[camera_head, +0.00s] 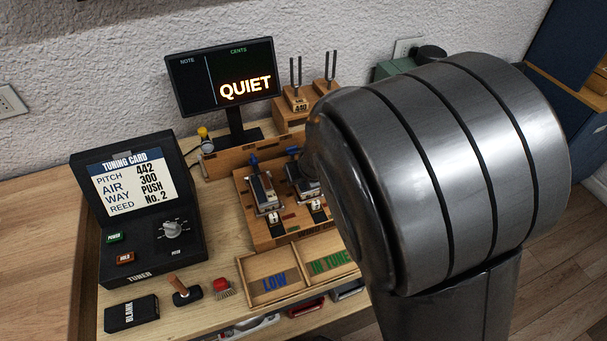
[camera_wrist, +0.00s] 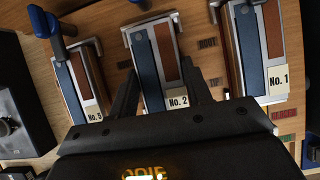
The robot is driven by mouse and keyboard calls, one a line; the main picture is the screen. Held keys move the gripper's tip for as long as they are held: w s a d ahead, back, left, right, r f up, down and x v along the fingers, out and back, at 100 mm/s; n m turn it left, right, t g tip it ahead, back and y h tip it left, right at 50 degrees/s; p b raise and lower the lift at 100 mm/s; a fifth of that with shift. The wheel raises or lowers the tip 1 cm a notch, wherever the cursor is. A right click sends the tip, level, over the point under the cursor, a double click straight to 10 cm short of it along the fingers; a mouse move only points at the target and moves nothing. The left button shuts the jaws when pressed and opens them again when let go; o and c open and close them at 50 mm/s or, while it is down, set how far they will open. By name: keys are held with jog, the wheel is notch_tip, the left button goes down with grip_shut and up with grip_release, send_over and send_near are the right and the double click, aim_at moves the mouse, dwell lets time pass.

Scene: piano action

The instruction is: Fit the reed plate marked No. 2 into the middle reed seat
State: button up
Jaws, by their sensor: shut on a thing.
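The reed plate marked No. 2 (camera_wrist: 170,65) is a silver-framed plate with a blue strip and a brown strip, in the middle of a row of three in the wrist view. My gripper (camera_wrist: 158,76) has one black finger on each side of its labelled end and is shut on it. The plate is at the middle reed seat; I cannot tell if it rests fully down in it. A blue lever (camera_wrist: 145,4) stands at its far end. In the head view my arm hides the gripper.
Plate No. 1 (camera_wrist: 258,50) lies to the right and another labelled plate (camera_wrist: 80,85) to the left, both close by. The tuning card (camera_head: 132,180) reads 442, 300, PUSH, No. 2. The display (camera_head: 222,78) reads QUIET. Trays (camera_head: 272,300) marked LOW and IN TUNE are in front.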

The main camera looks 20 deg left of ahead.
jog(key=o, duration=1.1)
jog(key=v, duration=1)
jog(key=shift+r, duration=0.3)
jog(key=shift+d, duration=0.1)
dwell(0.8)
